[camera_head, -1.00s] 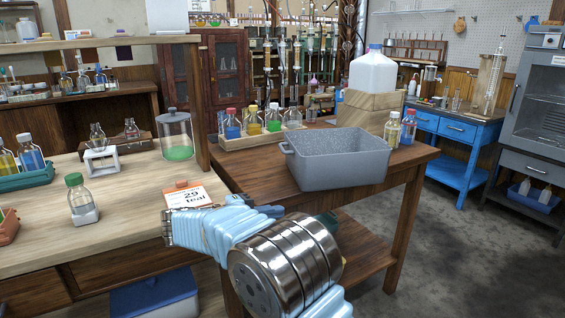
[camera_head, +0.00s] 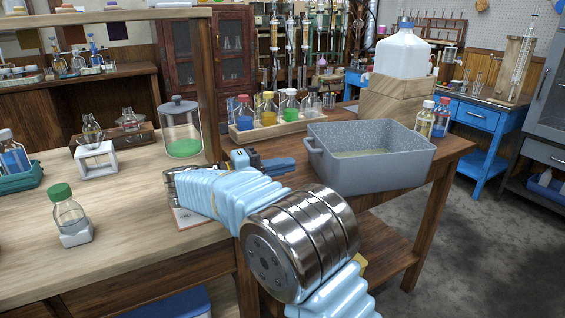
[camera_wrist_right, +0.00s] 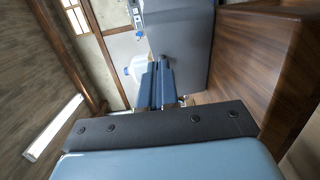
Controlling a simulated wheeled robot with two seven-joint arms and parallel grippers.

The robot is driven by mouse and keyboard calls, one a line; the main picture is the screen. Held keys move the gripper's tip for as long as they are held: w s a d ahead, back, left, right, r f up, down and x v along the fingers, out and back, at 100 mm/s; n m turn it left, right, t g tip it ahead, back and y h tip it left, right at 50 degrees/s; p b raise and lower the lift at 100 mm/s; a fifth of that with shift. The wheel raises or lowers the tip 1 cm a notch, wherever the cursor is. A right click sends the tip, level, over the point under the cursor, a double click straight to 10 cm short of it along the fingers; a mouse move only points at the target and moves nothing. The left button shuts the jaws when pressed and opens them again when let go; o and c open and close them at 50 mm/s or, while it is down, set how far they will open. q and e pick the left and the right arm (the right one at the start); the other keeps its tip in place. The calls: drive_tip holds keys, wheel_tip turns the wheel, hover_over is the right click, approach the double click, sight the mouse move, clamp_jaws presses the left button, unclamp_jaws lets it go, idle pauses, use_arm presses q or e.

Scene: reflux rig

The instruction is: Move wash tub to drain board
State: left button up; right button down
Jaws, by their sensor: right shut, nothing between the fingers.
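The wash tub (camera_head: 370,171) is a grey speckled rectangular tub with a small handle at its left end. It sits upright on the dark wooden table, with some pale liquid or a light floor visible inside. My right gripper (camera_head: 284,164) is shut and empty, just left of the tub's handle end. In the right wrist view my shut fingers (camera_wrist_right: 157,84) point at the tub's grey wall (camera_wrist_right: 187,48). I cannot tell if they touch it. My left gripper is not in view. I cannot make out a drain board.
A wooden rack of coloured bottles (camera_head: 270,127) stands behind the tub. A glass jar (camera_head: 182,128) and a green-capped bottle (camera_head: 70,216) stand on the light bench.

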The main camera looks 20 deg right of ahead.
sight(330, 162)
drive_tip(key=d, duration=0.7)
drive_tip(key=shift+s+d+p, duration=0.1)
drive_tip(key=shift+d+p, duration=0.15)
drive_tip(key=shift+p, duration=0.1)
drive_tip(key=shift+s, duration=0.1)
drive_tip(key=shift+s+d+b, duration=0.5)
drive_tip(key=shift+s+d, duration=0.6)
drive_tip(key=shift+a, duration=0.15)
